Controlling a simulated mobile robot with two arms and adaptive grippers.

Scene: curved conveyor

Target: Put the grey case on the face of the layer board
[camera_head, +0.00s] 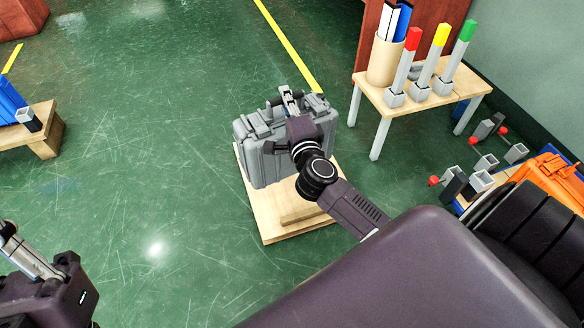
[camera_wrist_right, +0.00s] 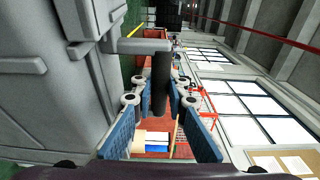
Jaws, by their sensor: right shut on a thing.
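The grey case (camera_head: 262,163) is upright over the light wooden layer board (camera_head: 275,232) at the centre of the head view. The case covers the back part of the board; I cannot tell whether it touches it. My right gripper (camera_head: 288,100) is at the top of the case, shut on its handle. In the right wrist view, the dark handle (camera_wrist_right: 161,84) is between the blue-padded fingers, with the grey case wall (camera_wrist_right: 60,90) at the left. My left gripper (camera_head: 28,258) is at the lower left, far from the case; its fingertips do not show clearly.
A small table (camera_head: 440,100) at the upper right holds a cup of folders and red, yellow and green posts. Another wooden platform (camera_head: 45,145) with blue items is at the left. An orange case (camera_head: 552,178) and clutter are at the right. Green floor left of the board is clear.

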